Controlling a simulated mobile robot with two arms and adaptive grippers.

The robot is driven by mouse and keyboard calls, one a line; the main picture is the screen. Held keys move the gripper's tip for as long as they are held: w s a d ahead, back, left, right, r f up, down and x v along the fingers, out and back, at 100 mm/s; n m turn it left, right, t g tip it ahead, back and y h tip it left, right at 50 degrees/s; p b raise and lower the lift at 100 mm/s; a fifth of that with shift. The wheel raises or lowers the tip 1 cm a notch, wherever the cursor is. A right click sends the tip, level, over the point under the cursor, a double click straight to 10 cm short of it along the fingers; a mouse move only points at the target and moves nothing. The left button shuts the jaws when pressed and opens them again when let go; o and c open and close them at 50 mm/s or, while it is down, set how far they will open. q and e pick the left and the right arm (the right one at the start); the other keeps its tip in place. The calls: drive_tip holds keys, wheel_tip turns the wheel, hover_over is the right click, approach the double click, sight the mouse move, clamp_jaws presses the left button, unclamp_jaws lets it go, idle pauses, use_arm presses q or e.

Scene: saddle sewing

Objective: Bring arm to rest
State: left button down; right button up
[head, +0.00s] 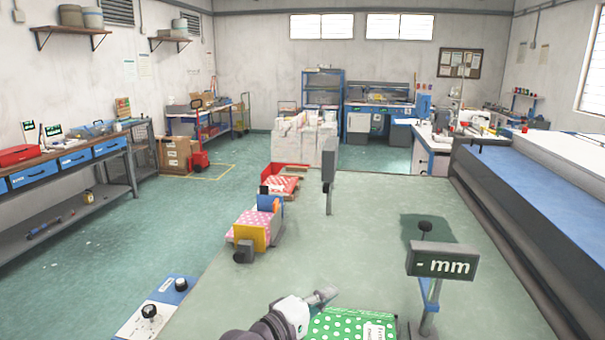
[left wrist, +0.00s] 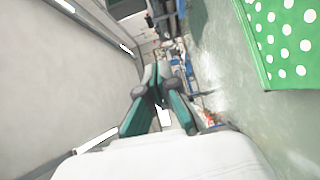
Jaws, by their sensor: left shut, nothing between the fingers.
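My left gripper (head: 321,297) shows at the bottom middle of the head view, beside the left edge of a green cloth with white dots (head: 345,326) on the table. Its fingers are shut and empty. In the left wrist view the gripper (left wrist: 160,72) points out over the room, and the green dotted cloth (left wrist: 284,38) is at the upper right, apart from the fingers. My right gripper is in neither view.
A grey post (head: 328,175) stands farther back. A pink dotted piece with an orange block (head: 255,228) lies at the left edge. The table's middle is clear.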

use_arm(q)
drive_tip(key=s+a+f+m+g+y, duration=0.25)
drive_tip(key=s+a+f, duration=0.25)
drive_tip(key=s+f, duration=0.4)
drive_tip(key=s+a+f+m+g+y, duration=0.2)
drive_tip(key=s+a+f+m+y, duration=0.2)
drive_tip(key=s+a+f, duration=0.3)
drive_tip(key=s+a+f+m+g+y, duration=0.25)
drive_tip(key=s+a, duration=0.35)
drive_tip(key=s, duration=0.3)
drive_tip(key=s+a+f+m+g+y, duration=0.15)
drive_tip(key=s+a+y, duration=0.25)
drive_tip(key=s+a, duration=0.45)
drive_tip(key=s+d+f+g+b, duration=0.1)
drive_tip(key=s+f+b, duration=0.15)
drive_tip(key=f, duration=1.55)
drive_tip(key=s+f+g+b, duration=0.1)
drive_tip(key=f+b, duration=0.3)
drive_tip(key=f, duration=1.4)
drive_tip(key=s+a+f+b, duration=0.2)
drive_tip(key=s+f+b, duration=0.1)
drive_tip(key=s+f, duration=1.3)
drive_tip(key=shift+a+f+g, duration=0.2)
drive_tip(key=shift+f+g, duration=0.15)
drive_tip(key=shift+f, duration=0.2)
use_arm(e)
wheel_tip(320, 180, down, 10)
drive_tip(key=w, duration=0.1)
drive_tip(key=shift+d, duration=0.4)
